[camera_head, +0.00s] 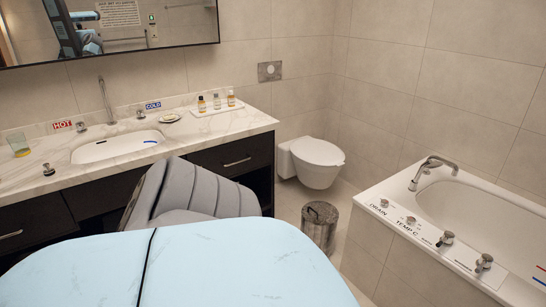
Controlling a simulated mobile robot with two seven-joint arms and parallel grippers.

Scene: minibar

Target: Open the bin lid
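A small round metal bin (320,232) stands on the floor between the toilet and the bathtub. Its dark round lid (320,211) appears to lie flat across the top, so the bin looks shut. The inside of the bin and any pedal cannot be made out. Neither of my grippers shows in this view.
A white toilet (317,162) hangs on the wall behind the bin. A bathtub (480,215) is on the right. A light blue surface fills the bottom. Some floor shows around the bin.

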